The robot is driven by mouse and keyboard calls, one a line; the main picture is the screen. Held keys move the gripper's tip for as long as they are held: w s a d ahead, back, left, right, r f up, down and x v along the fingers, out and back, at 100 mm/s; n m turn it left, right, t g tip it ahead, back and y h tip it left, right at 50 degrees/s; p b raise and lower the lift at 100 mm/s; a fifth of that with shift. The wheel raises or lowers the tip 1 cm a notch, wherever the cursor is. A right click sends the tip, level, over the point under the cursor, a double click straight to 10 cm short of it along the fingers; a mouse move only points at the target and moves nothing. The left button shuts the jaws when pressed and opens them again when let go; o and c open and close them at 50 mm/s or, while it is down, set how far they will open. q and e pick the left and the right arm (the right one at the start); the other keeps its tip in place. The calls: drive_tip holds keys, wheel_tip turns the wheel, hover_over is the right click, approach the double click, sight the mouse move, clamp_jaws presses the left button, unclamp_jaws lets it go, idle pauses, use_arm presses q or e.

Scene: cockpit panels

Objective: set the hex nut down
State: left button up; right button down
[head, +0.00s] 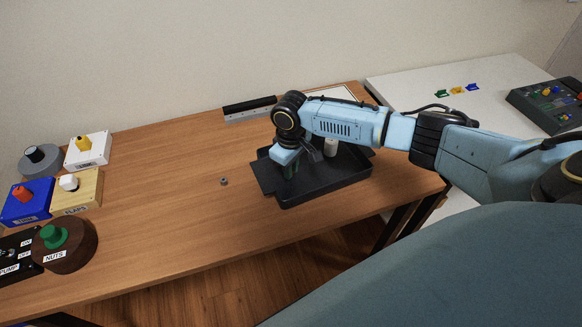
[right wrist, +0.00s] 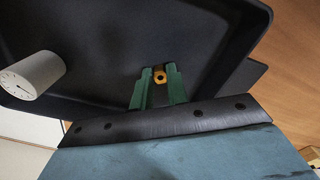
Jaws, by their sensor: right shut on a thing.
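A brass-coloured hex nut (right wrist: 160,76) is held between the green fingertips of my right gripper (right wrist: 159,78) in the right wrist view. In the head view my right gripper (head: 291,170) points down over the left part of the black tray (head: 325,189), and the held nut cannot be made out there. The tray also fills much of the right wrist view (right wrist: 110,45), behind the nut. I cannot tell how high the nut is above the tray floor. My left gripper is not in view.
A white cylinder (head: 331,148) stands in the tray, and also shows in the wrist view (right wrist: 33,75). A small grey nut-like piece (head: 224,181) lies on the wooden table (head: 170,210), left of the tray. Control boxes and a round "NUTS" base (head: 72,252) occupy the left end.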

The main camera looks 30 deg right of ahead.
drive_tip(key=c, duration=1.4)
unclamp_jaws()
drive_tip(key=shift+f, duration=0.1)
wheel_tip(320, 180, up, 12)
drive_tip(key=shift+r+p, duration=0.2)
drive_tip(key=shift+p, duration=0.55)
